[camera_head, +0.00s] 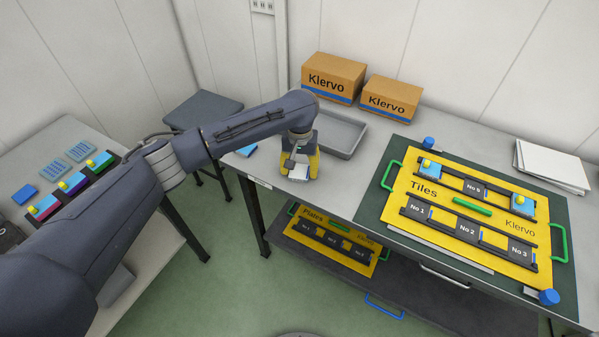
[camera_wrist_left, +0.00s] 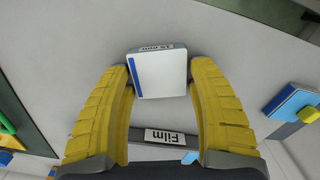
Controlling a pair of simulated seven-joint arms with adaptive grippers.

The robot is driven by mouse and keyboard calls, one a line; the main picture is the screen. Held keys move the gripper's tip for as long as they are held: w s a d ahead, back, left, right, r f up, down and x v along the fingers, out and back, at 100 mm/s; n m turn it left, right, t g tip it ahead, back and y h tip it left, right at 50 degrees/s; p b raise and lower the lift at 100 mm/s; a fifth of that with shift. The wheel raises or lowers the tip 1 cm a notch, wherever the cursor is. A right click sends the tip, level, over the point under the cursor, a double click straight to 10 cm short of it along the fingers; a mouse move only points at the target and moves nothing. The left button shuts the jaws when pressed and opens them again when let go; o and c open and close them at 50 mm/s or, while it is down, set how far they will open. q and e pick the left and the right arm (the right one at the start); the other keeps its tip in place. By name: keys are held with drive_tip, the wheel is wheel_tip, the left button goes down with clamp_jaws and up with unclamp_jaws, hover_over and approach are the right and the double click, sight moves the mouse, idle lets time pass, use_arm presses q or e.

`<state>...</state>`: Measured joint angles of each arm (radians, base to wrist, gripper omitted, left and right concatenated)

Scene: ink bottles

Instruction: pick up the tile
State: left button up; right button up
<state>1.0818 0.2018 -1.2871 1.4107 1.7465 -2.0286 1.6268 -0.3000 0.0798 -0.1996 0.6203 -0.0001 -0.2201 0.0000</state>
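The tile is a small white square block with a blue stripe along one side and a printed label on its edge. It shows in the left wrist view (camera_wrist_left: 163,75) and as a pale patch in the head view (camera_head: 298,170), low over or on the grey table. My left gripper (camera_head: 299,164) has yellow fingers, one on each side of the tile, their tips right at its sides in the left wrist view (camera_wrist_left: 160,72). Whether they press on it or stand just clear, I cannot tell. My right gripper is not in view.
A grey tray (camera_head: 361,142) and two Klervo boxes (camera_head: 333,78) stand behind. The yellow Tiles board (camera_head: 409,212) lies right on a dark mat, with black number plates and blue blocks. A Film label (camera_wrist_left: 172,137) is on the table's edge. Paper (camera_head: 550,166) lies far right.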

use_arm(q)
drive_tip(key=c, duration=0.9)
drive_tip(key=shift+r, duration=0.15)
